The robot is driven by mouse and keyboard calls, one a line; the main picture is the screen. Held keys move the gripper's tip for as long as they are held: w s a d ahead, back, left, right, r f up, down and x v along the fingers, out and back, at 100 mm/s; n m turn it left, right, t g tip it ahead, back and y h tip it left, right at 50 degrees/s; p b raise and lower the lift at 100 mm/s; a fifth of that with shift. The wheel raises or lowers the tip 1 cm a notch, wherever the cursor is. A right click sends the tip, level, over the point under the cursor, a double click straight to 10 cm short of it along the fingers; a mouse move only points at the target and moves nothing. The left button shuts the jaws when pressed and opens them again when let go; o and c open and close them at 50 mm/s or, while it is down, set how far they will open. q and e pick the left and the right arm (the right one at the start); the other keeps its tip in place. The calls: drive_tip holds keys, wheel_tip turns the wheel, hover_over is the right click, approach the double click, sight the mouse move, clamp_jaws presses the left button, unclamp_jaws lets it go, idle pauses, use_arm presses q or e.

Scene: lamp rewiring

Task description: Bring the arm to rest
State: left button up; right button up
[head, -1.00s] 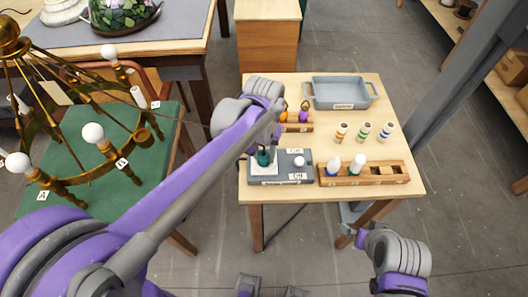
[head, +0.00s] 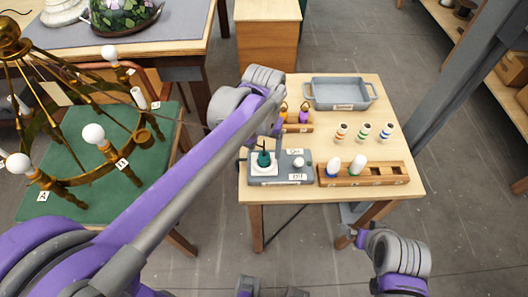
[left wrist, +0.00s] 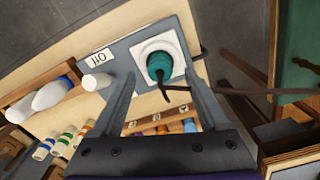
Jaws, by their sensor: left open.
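My left gripper (head: 277,143) is open and empty above the grey switch box (head: 260,181). In the left wrist view its two fingers (left wrist: 158,85) stand apart, with the teal plug (left wrist: 160,66) seen between and beyond the tips. The plug sits in the white square socket (left wrist: 142,50) of the box, and a dark cord leads from it. It also shows in the head view (head: 263,159). A white round knob (left wrist: 96,83) stands beside the socket near an "Off" label.
A wooden rack (head: 340,181) with white bulbs stands right of the box. Striped cylinders (head: 364,131) and a grey tray (head: 341,94) lie behind. Small coloured items stand in a back rack (head: 297,128). A brass chandelier (head: 105,147) stands left over a green mat (head: 60,205).

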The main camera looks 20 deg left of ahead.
use_arm(q)
wheel_tip(320, 180, up, 8)
drive_tip(key=shift+s+f, duration=0.1)
drive_tip(key=shift+f, duration=0.05)
drive_tip(key=s+a+f+t, duration=0.2)
drive_tip(key=s+a+f, duration=0.1)
drive_tip(key=s+f, duration=0.3)
drive_tip(key=s+a+f+t, duration=0.3)
drive_tip(key=s+f, duration=0.3)
drive_tip(key=s, duration=0.1)
drive_tip(key=shift+s+a+f, duration=0.2)
drive_tip(key=shift+s+a, duration=0.1)
drive_tip(key=shift+s, duration=0.1)
idle(0.7)
